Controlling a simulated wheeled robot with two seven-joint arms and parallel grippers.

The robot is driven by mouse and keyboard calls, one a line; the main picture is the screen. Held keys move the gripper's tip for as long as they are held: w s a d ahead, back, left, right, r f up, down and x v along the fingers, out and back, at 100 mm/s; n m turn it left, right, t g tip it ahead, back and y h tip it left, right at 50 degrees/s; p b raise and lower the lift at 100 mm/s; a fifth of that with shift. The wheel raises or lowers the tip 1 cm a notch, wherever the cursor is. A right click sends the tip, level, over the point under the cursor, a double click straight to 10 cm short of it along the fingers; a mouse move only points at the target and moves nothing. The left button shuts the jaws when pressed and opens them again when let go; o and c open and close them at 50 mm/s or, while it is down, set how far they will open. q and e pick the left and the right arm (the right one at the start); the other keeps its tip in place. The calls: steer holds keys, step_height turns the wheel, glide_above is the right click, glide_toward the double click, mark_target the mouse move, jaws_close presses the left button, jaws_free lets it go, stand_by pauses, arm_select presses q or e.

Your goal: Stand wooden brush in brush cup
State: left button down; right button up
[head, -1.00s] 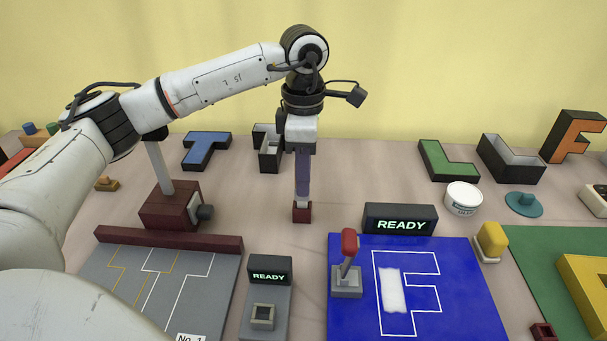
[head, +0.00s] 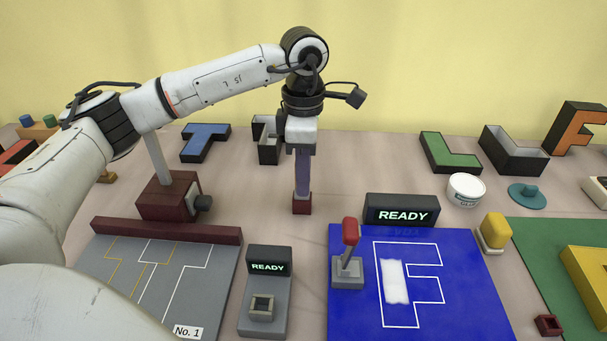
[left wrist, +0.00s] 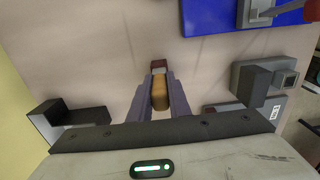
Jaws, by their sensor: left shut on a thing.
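My left gripper (head: 303,188) points straight down in the head view and is shut. In the left wrist view its fingers (left wrist: 160,92) hold the tan wooden brush (left wrist: 160,96) between them. My right gripper is not in view.
A blue board (head: 345,312) with a red-handled lever (head: 348,255) and a READY display (head: 402,210) are to the right. A grey pad (head: 262,328) lies in front, a dark red clamp-like block (head: 168,198) to the left. A black letter tray (head: 268,150) stands behind.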

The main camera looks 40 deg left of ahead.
arm_select(q)
steer(key=shift+f, duration=0.3)
steer(key=c, duration=1.6)
jaws_free()
steer(key=shift+o, duration=0.2)
step_height(320, 180, up, 10)
steer(key=shift+r, duration=0.2)
